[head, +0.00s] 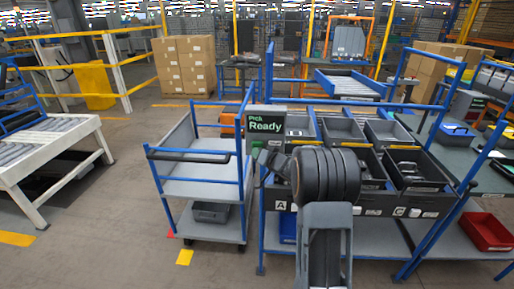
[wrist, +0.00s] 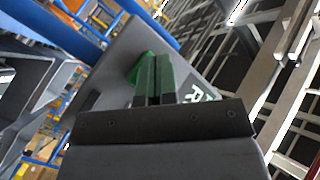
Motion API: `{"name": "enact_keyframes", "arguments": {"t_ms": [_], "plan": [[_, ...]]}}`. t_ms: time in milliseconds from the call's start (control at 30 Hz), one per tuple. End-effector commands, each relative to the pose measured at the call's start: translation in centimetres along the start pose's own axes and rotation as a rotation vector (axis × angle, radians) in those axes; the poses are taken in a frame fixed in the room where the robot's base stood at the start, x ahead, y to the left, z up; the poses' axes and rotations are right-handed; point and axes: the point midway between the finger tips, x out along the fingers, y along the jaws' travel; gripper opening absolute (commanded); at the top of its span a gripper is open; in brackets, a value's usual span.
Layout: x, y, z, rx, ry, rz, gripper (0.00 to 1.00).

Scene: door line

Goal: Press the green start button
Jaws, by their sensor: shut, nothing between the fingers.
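The green start button (wrist: 137,68) shows in the wrist view as a green block on a grey panel (wrist: 112,72), partly hidden behind my fingertips. My gripper (wrist: 154,60) is shut and empty, its two narrow fingers side by side with their tips over the button. I cannot tell whether they touch it. In the head view, a display reading "Pick Ready" (head: 265,123) stands at the left end of the bin rack. My arm's end reaches the area just below this display, and the button cannot be made out clearly there.
A blue-framed grey cart (head: 200,188) stands left of the display. Grey bins (head: 342,130) fill the rack to the right, close beside my arm. A white roller conveyor (head: 45,150) is at the far left. Floor between conveyor and cart is clear.

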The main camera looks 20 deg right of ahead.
Motion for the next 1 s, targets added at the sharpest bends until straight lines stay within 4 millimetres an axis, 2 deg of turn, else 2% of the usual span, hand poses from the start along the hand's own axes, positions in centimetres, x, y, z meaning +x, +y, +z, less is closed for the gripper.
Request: {"name": "enact_keyframes", "arguments": {"t_ms": [1000], "plan": [[0.52,0.39,-0.37,0.000,0.000,0.000,0.00]]}}
